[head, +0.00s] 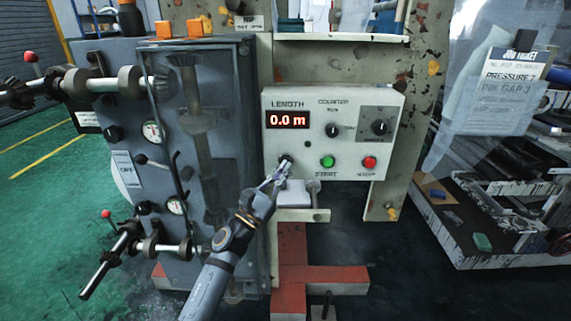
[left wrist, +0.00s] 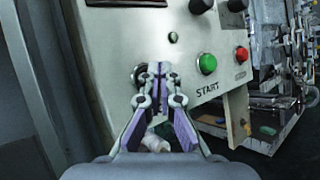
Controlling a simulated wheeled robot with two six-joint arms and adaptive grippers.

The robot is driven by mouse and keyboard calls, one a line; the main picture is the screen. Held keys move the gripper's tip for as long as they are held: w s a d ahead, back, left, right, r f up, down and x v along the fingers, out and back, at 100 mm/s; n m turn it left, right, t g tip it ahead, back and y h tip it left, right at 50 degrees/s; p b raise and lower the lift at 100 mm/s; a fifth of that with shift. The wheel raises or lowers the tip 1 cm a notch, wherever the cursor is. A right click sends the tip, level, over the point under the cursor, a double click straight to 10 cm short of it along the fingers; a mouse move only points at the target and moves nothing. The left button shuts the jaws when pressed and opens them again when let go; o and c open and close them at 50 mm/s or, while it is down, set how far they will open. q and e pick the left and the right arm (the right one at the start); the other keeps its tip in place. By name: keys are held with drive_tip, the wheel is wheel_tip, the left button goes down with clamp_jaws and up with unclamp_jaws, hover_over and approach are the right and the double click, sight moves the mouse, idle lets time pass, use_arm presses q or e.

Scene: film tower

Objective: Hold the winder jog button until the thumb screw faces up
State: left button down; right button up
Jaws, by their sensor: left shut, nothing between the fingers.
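The control panel (head: 335,110) has a red LENGTH display (head: 289,119) reading 0.0 m. A dark round button (head: 286,158) sits at its lower left, left of the green START button (head: 327,161); I take it as the jog button, but its label is hidden. My left gripper (head: 281,168) is shut and empty, its tips at or just below that button; contact cannot be told. In the left wrist view the shut fingertips (left wrist: 158,70) point at the panel, just right of a dark round button (left wrist: 139,75). I cannot make out the thumb screw. My right gripper is not in view.
A red button (head: 369,162) is right of START. A small shelf (head: 303,214) with a white block lies under the panel. The grey machine cabinet (head: 215,60) with levers and gauges stands left. A cart (head: 490,215) stands at the right.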

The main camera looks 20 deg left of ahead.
use_arm(q)
drive_tip(key=shift+w+r, duration=0.15)
drive_tip(key=shift+w, duration=0.2)
idle(0.5)
drive_tip(key=shift+w+r, duration=0.15)
drive_tip(key=shift+r, duration=0.05)
idle(2.1)
drive_tip(key=shift+f+b, duration=0.1)
drive_tip(key=shift+b, duration=0.2)
drive_tip(key=shift+v, duration=0.95)
drive_tip(key=shift+d, duration=0.15)
drive_tip(key=shift+s+d, duration=0.25)
drive_tip(key=shift+s, duration=0.6)
drive_tip(key=shift+s+d, duration=0.25)
drive_tip(key=shift+s, duration=0.6)
drive_tip(key=shift+s+d, duration=0.25)
drive_tip(key=shift+s, duration=0.55)
